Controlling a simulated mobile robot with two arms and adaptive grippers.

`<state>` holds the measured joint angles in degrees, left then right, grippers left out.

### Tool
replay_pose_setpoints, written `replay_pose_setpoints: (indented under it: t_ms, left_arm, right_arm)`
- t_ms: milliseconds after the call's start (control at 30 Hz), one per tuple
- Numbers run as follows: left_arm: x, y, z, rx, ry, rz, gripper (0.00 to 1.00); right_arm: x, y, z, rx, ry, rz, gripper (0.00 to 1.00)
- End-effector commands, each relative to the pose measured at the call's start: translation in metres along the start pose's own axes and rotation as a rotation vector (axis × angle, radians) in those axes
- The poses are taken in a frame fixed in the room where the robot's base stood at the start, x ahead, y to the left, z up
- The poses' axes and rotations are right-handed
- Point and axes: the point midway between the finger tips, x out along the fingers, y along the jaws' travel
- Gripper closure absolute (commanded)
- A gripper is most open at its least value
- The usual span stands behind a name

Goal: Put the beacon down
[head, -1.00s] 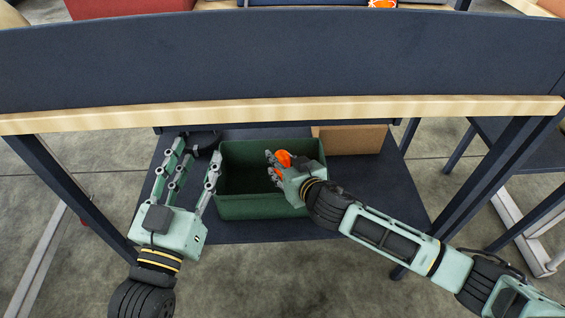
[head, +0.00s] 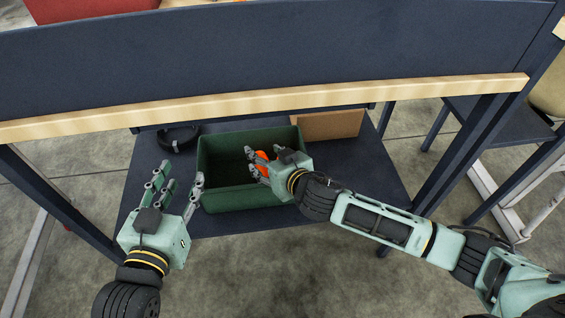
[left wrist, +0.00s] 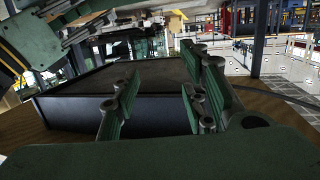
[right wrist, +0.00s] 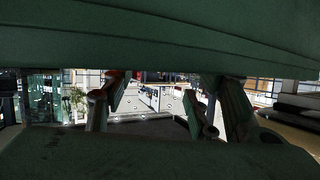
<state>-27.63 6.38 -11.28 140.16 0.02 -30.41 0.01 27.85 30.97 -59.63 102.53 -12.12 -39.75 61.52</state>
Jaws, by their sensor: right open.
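The beacon (head: 262,155) is orange and shows in the head view between and behind the fingers of my right gripper (head: 252,164). Part of it is hidden by those fingers. That gripper is open, reaching from the right over the green crate (head: 238,196); I cannot tell whether the beacon touches the crate floor. In the right wrist view the fingers (right wrist: 158,112) stand apart, and the beacon cannot be made out clearly. My left gripper (head: 180,180) is open and empty, in front of the crate's left side. Its spread fingers also show in the left wrist view (left wrist: 163,95).
The crate stands on the trolley's dark lower shelf (head: 152,200). A black ring-shaped item (head: 180,137) lies behind left, and a cardboard box (head: 330,125) stands behind right. The upper deck's wooden edge (head: 260,103) runs across above. The crate's left part looks empty.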

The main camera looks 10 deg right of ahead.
Motion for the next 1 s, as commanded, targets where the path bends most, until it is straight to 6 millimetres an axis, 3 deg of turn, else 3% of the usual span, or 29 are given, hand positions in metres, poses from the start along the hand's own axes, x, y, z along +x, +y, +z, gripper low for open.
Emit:
replay_pose_setpoints:
  t_ms: [300, 500, 867, 1000]
  left_arm:
    - [-0.026, -0.010, 0.070, 0.001, -0.366, -0.022, 0.60]
    - [-0.046, -0.014, 0.099, 0.000, -0.520, -0.032, 0.60]
    - [-0.056, -0.016, 0.111, -0.001, -0.587, -0.036, 0.60]
    - [-0.055, -0.016, 0.111, -0.001, -0.586, -0.036, 0.60]
  right_arm:
    - [-0.059, 0.001, -0.004, 0.000, 0.004, 0.001, 0.47]
    - [-0.084, 0.001, -0.004, -0.001, 0.006, 0.002, 0.47]
    - [-0.099, -0.006, -0.004, 0.010, 0.004, 0.003, 0.47]
    - [-0.119, -0.019, -0.003, 0.046, -0.026, 0.024, 0.47]
